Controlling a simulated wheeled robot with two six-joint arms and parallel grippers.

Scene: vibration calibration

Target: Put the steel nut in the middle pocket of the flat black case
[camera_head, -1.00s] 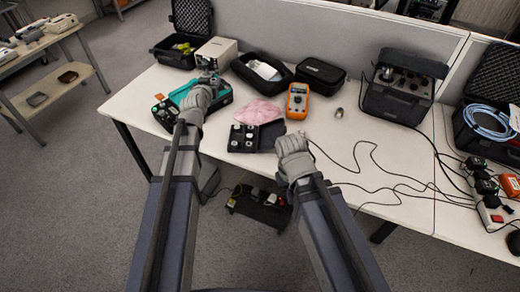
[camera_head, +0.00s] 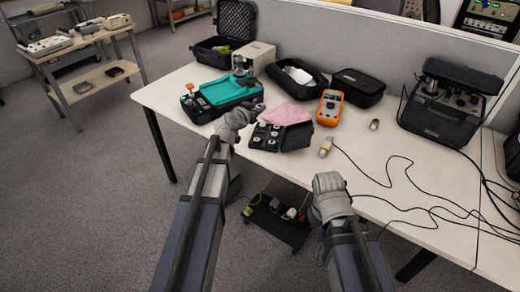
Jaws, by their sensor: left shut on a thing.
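The flat black case (camera_head: 258,143) lies near the front edge of the table, with several round pale or metallic pieces in its pockets. Its middle pocket is too small to make out clearly. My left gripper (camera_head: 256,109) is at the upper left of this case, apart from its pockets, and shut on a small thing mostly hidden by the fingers. I cannot tell from the picture whether that thing is the steel nut. My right gripper (camera_head: 327,180) is in front of the table's front edge, to the right of the case; its jaws are too unclear to read.
A pink cloth (camera_head: 286,114) lies against the case's back. A teal-topped case (camera_head: 228,92) stands left, an orange multimeter (camera_head: 330,108) right. A cabled sensor (camera_head: 326,147) and a small metal piece (camera_head: 375,124) lie further right. Thin cables (camera_head: 405,185) cross the right side.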

